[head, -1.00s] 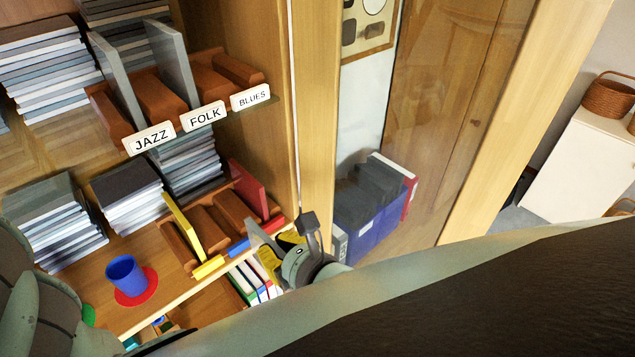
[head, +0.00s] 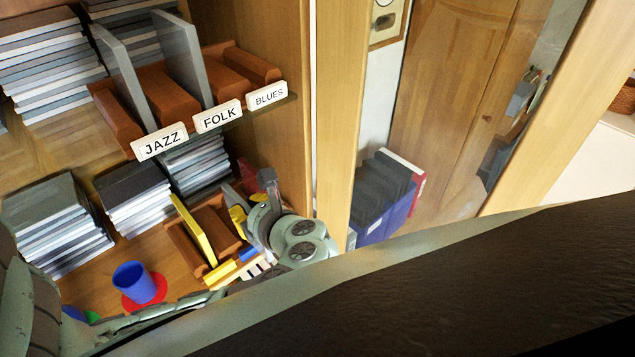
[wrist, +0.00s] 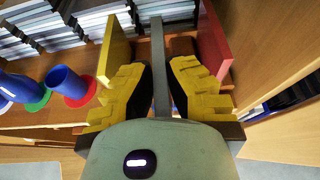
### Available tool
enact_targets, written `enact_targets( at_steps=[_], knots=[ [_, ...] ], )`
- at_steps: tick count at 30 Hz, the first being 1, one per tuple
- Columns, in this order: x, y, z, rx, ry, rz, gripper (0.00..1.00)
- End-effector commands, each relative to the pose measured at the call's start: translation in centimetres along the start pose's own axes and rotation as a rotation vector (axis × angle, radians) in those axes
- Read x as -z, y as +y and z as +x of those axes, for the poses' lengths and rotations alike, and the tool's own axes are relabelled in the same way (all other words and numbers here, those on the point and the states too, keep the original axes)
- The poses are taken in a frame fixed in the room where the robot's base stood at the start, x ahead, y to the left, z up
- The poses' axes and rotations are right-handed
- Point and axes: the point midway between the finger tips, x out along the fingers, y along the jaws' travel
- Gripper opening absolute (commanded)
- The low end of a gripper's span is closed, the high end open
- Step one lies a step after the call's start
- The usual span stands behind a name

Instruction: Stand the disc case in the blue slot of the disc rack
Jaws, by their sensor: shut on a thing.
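My gripper (wrist: 160,88) is shut on a thin grey disc case (wrist: 158,50), seen edge-on in the wrist view. In the head view my gripper (head: 252,208) is over the right part of the lower brown disc rack (head: 180,242) and hides much of the case. A yellow case (head: 195,230) stands in the rack's yellow-marked slot, and a red case (wrist: 213,42) stands at the other end. The blue marker (head: 250,254) is between them. The grey case lies between the yellow and red cases; I cannot tell whether its lower edge is inside the slot.
Stacks of cases (head: 135,200) fill the shelf behind. The labelled upper rack (head: 115,120) is above, and a wooden cabinet post (head: 338,130) rises close to the right.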

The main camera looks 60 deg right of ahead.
Motion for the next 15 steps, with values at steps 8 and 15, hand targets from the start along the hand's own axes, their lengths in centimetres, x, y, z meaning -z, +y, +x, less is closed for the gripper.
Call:
enact_targets(
  at_steps=[8, 15],
  knots=[
    [-0.9, 0.1, 2.8, -0.004, -0.003, -0.003, 0.00],
    [-2.8, 0.2, 5.6, -0.009, -0.001, 0.002, 0.00]
  ],
)
